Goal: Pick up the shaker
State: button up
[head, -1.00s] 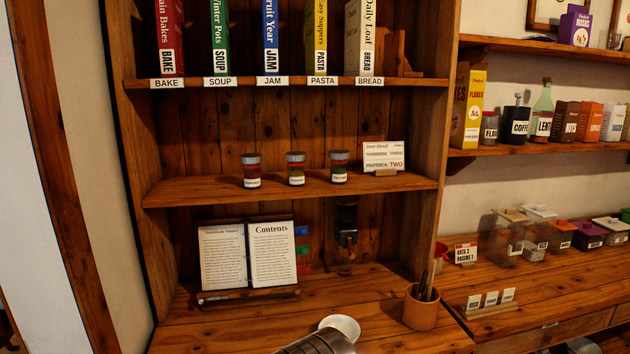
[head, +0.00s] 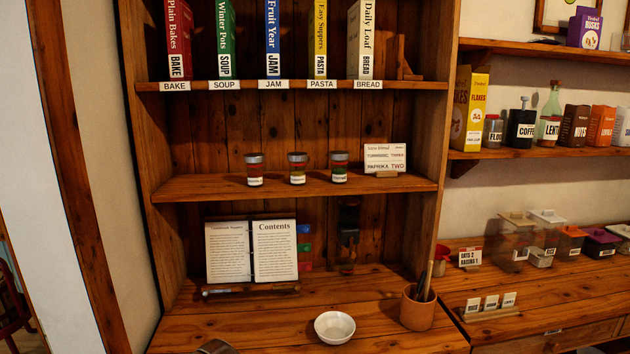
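Three small shaker-like jars with grey lids and white labels stand upright in a row on the middle shelf. The left jar (head: 254,169) has reddish contents, the middle jar (head: 297,168) has yellowish-green contents over its label, and the right jar (head: 339,167) looks reddish and green. Their label words are too small to read. Only a small dark grey piece, which seems to be part of my arm, shows at the bottom edge, left of centre. My gripper's fingers are not in view, and nothing of mine is near the jars.
A recipe card (head: 385,158) stands right of the jars. Below are an open book (head: 250,252) on a stand, a dark upright device (head: 348,240), a white bowl (head: 335,327) and a pen cup (head: 417,309). Shelf boards and side walls bound the jars; the front counter is mostly clear.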

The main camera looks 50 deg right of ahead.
aim_at(297, 169)
jog(key=u, duration=0.2)
jog(key=k, duration=1.55)
jog(key=z, duration=1.1)
jog(key=i, duration=1)
jog(key=z, duration=0.1)
